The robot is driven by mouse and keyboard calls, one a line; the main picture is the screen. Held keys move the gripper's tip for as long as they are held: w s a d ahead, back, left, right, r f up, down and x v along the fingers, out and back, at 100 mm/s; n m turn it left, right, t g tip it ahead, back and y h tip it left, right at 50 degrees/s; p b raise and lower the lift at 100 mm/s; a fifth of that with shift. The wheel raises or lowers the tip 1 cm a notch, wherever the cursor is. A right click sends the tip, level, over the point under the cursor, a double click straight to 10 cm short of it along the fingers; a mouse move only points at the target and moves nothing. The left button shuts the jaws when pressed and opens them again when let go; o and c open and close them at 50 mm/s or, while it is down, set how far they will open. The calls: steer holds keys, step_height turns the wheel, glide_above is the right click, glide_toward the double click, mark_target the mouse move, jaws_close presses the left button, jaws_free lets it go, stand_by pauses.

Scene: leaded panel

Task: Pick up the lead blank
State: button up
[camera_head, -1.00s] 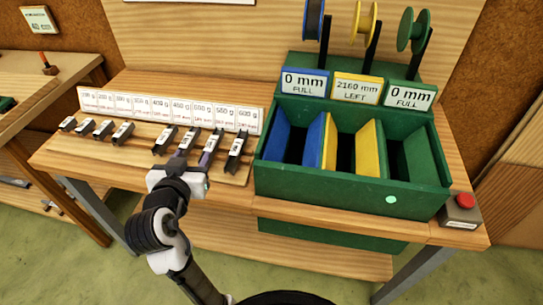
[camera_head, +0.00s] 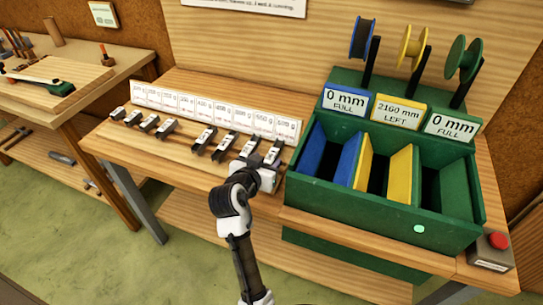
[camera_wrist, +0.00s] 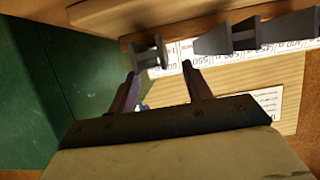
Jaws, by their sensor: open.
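Several small grey lead blanks stand in a row on the wooden bench, in front of a strip of white gram labels. The rightmost lead blank (camera_head: 273,154) is partly hidden behind my gripper (camera_head: 264,162) in the head view. In the wrist view this I-shaped blank (camera_wrist: 149,53) lies just beyond the fingertips, roughly between them. My gripper (camera_wrist: 163,75) is open and empty, with its two fingers apart. Other blanks (camera_head: 225,146) stand to its left in the head view; two show at the upper right in the wrist view (camera_wrist: 235,40).
A green bin (camera_head: 385,224) with blue, yellow and green dividers stands close on the right; its green wall (camera_wrist: 75,80) fills the left of the wrist view. A red button (camera_head: 497,241) sits at the far right. The label strip (camera_head: 215,112) stands behind the blanks.

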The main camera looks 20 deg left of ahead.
mark_target(272, 156)
steer(key=shift+p+x, duration=0.3)
steer(key=shift+x, duration=1.3)
steer(key=shift+c, duration=0.4)
jaws_close()
